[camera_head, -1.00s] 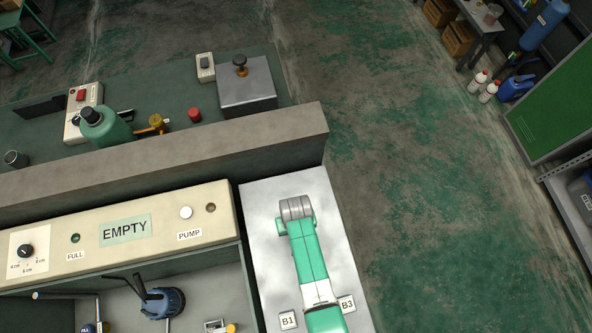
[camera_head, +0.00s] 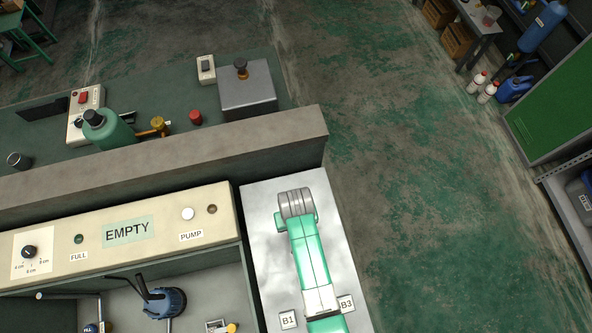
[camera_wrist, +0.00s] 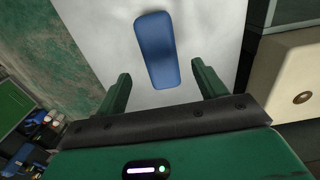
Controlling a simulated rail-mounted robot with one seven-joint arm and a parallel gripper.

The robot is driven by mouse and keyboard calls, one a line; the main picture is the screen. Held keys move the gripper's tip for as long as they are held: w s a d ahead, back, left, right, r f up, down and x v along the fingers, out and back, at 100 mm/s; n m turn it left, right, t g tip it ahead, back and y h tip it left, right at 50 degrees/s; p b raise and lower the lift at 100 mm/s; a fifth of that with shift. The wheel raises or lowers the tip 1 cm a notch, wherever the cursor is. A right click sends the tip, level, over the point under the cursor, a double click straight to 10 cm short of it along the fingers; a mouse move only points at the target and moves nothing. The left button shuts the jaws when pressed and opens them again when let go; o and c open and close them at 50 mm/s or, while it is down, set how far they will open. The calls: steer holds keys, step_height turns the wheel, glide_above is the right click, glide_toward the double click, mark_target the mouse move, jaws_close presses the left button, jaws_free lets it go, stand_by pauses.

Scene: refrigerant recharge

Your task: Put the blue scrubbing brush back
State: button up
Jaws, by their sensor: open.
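The blue scrubbing brush (camera_wrist: 156,50) shows in the wrist view as a long rounded blue block. It lies on a pale metal plate (camera_wrist: 92,22). My gripper (camera_wrist: 160,72) is open, with one green finger to each side of the brush's near part. The fingers do not appear to touch it, and their height above the plate is hard to tell. In the head view my arm covers the middle of the metal plate (camera_head: 263,230), and the brush and my gripper are hidden there. Labels B1 (camera_head: 288,320) and B3 (camera_head: 346,304) show on the plate.
A beige panel (camera_head: 60,245) reading EMPTY stands left of the plate, above an open bay with a dark blue pump-like item (camera_head: 165,302). A raised grey ledge (camera_head: 200,150) runs behind the plate. Open floor (camera_head: 440,200) lies to the right.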

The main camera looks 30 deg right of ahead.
step_height(320, 180, up, 5)
steer(key=shift+f, duration=0.1)
steer(key=w+a+r+t+h, duration=0.1)
steer(key=w+r+t, duration=0.2)
steer(key=w+r, duration=0.45)
steer(key=w+r+n+t, duration=0.1)
steer(key=w+r+t, duration=0.25)
steer(key=r, duration=0.65)
steer(key=w+a+r+t+h, duration=0.1)
steer(key=w+r+t, duration=0.2)
steer(key=w+r, duration=0.45)
steer(key=a+r+n+t, duration=0.1)
steer(key=a+r+t, duration=0.15)
steer(key=r, duration=0.85)
steer(key=a+r+t, duration=0.1)
steer(key=r+t, duration=0.3)
steer(key=r, duration=0.6)
steer(key=s+a+r+t, duration=0.2)
steer(key=s+r, duration=0.3)
steer(key=r, duration=0.4)
steer(key=s+a+r+n+t+y, duration=0.1)
steer(key=s+r+t, duration=0.3)
steer(key=r, duration=0.4)
steer(key=s+a+r+t+y, duration=0.1)
steer(key=s+a+r+t, duration=0.2)
steer(key=s+r, duration=0.3)
step_height(320, 180, up, 4)
steer(key=shift+f, duration=0.15)
